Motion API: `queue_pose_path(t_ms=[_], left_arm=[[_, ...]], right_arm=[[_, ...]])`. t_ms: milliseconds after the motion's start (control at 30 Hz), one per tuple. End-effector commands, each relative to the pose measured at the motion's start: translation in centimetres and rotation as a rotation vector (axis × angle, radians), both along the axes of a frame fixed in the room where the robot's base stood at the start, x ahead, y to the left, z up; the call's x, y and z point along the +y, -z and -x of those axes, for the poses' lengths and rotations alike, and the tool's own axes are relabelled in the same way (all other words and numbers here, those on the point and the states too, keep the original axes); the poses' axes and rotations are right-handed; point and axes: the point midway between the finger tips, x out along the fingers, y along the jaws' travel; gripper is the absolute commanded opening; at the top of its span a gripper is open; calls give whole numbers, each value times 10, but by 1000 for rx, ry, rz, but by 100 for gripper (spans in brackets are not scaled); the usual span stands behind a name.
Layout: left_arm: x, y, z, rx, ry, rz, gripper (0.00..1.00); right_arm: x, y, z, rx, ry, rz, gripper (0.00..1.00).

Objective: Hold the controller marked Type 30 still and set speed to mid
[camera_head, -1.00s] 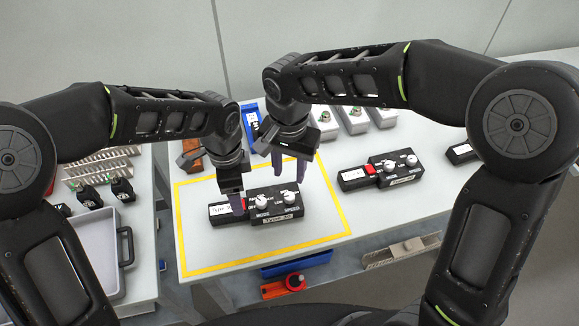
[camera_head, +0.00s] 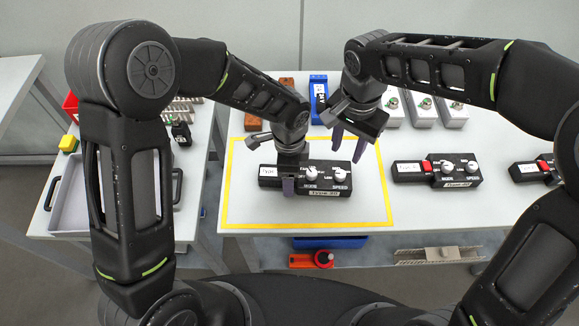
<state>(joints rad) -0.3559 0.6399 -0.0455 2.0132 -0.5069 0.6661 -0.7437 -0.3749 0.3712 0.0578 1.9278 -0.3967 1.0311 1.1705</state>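The black controller marked Type 30 (camera_head: 325,190) lies inside the yellow outline on the table. It has a white mode knob (camera_head: 311,173) and a white speed knob (camera_head: 340,175); the speed knob's setting is too small to read. My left gripper (camera_head: 289,178) reaches down over the controller's left part, one finger against its front side. Its other finger is hidden, and it appears closed on the controller, covering the red switch area. My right gripper (camera_head: 349,144) is open and empty, fingers pointing down, above and behind the speed knob, apart from it.
A similar controller (camera_head: 455,172) lies right of the outline, and another (camera_head: 530,170) at the right edge. A grey tray (camera_head: 70,200) is on the left table.

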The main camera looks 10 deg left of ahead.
Motion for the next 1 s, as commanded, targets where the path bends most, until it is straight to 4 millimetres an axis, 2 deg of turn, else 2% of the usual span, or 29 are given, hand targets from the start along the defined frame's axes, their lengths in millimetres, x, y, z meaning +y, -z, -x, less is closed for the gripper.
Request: queue_pose_path(t_ms=[200,1000], left_arm=[[0,0,0,0,0,0,70],[0,0,0,0,0,0,5]], right_arm=[[0,0,0,0,0,0,36],[0,0,0,0,0,0,36]])
